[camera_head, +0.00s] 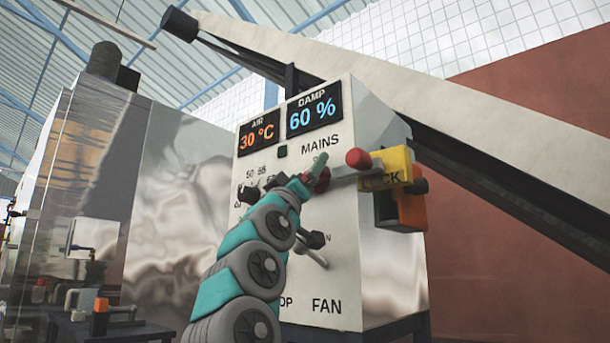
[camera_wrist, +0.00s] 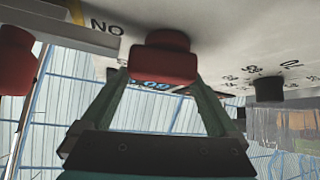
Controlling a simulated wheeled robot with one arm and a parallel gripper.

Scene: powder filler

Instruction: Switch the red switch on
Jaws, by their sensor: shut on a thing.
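The red switch (camera_head: 322,182) sits on the pale front panel of the control box (camera_head: 340,250), below the word MAINS. My gripper (camera_head: 314,174) reaches up to it from the lower left and covers part of it. In the wrist view, the red switch (camera_wrist: 162,62) is a block standing out from the panel between my two teal fingers. My gripper (camera_wrist: 160,80) is shut on it, one finger at each side. The word ON shows upside down beside it, to its left in the wrist view. The switch's exact setting is hard to tell.
Close right of the switch, a lever with a red end (camera_head: 358,158) stands by a yellow LOCK block (camera_head: 397,167); its red end also shows in the wrist view (camera_wrist: 14,60). A sloping beam (camera_head: 450,90) passes behind.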

